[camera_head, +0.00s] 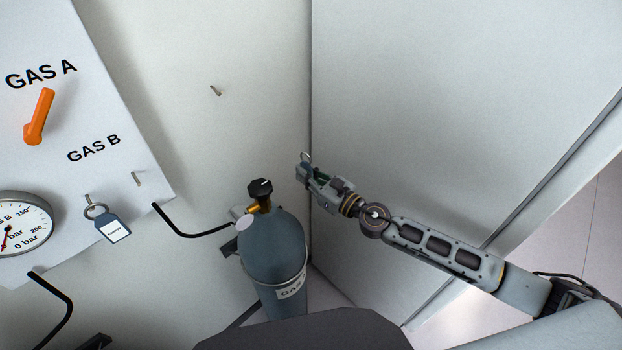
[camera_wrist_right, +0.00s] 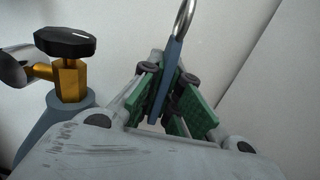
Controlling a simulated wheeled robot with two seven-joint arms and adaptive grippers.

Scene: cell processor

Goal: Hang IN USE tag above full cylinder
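My right gripper (camera_head: 309,177) is shut on a blue tag (camera_wrist_right: 167,80), pinched between its green finger pads. The tag's metal ring (camera_wrist_right: 185,18) stands up above the fingers and also shows in the head view (camera_head: 305,157). The tag's text is not visible. A grey-blue cylinder (camera_head: 272,248) with a black valve knob stands upright in the corner, left of and below the gripper. A bare peg (camera_head: 215,90) sticks out of the wall above the cylinder, apart from the tag. My left gripper is not in view.
On the gas panel at left, another blue tag (camera_head: 113,229) with a white label hangs by its ring from a peg. A second peg (camera_head: 138,179) there is bare. An orange handle (camera_head: 39,117) and a gauge (camera_head: 20,225) are further left. A black hose (camera_head: 190,230) runs toward the cylinder.

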